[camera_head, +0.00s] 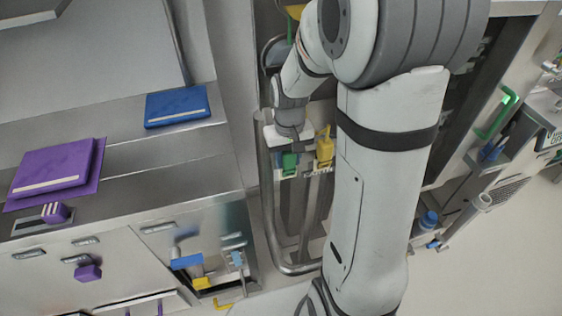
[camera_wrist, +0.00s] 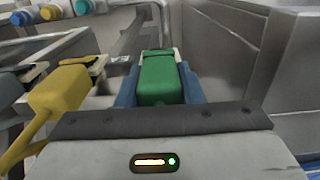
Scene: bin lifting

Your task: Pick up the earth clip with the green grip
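The earth clip's green grip (camera_wrist: 158,78) is a block in the middle of the wrist view, between the two blue fingers of my gripper (camera_wrist: 158,92). The fingers lie along both its sides with no visible gap, so my gripper looks shut on it. In the head view the green grip (camera_head: 290,163) shows just below my gripper, at the rack. The rest of the clip is hidden, and I cannot tell whether it is resting on its holder.
A yellow grip (camera_wrist: 62,90) stands close on the left; it also shows in the head view (camera_head: 325,150). A bent metal rail (camera_head: 268,215) runs beside the rack. A grey wall (camera_wrist: 225,55) rises close on the right in the wrist view. A cabinet with purple binders (camera_head: 50,170) stands left.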

